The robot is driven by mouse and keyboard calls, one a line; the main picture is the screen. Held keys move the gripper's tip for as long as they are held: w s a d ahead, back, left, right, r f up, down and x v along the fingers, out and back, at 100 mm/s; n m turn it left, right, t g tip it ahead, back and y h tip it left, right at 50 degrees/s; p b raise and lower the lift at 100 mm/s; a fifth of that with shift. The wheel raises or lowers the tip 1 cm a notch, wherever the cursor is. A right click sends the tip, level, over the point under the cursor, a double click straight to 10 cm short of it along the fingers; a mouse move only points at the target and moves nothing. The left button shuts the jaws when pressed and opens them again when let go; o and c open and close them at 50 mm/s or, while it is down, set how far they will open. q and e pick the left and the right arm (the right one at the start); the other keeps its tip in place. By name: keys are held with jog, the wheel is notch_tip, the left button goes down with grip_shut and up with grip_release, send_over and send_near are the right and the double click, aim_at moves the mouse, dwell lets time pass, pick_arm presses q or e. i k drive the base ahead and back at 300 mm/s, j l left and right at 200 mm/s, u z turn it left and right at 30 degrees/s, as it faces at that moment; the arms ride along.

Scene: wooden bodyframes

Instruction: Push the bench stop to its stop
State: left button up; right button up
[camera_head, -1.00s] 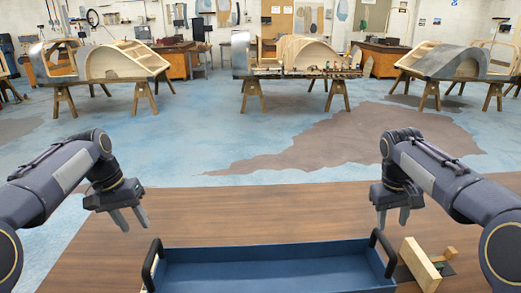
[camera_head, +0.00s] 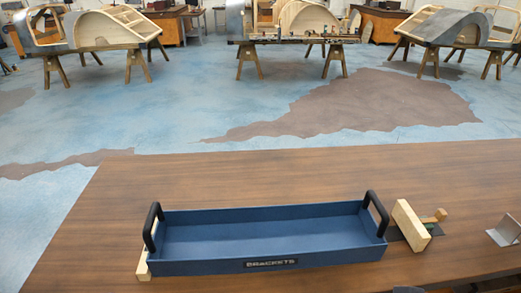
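The likely bench stop is a pale wooden block (camera_head: 411,225) standing tilted in the picture just right of the blue tray. A small wooden knob or peg (camera_head: 435,216) sits behind its right side, over a dark flat plate (camera_head: 397,234). The blue tray (camera_head: 270,257), labelled "BRACKETS", has a black handle at each end and looks empty. Another pale wooden piece (camera_head: 143,265) shows at the tray's left end, partly hidden by it. Neither of my grippers can be made out in the head view.
The brown wooden tabletop (camera_head: 110,220) is clear left of and behind the tray. A grey metal angle piece (camera_head: 505,232) stands at the right edge. Small grey and green bits at the bottom edge are unclear. Wooden bodyframes on trestles stand far behind on the floor.

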aim_at(416, 233)
jog(key=k+z, duration=0.1)
jog(key=z, duration=1.3)
jog(key=k+j, duration=0.05)
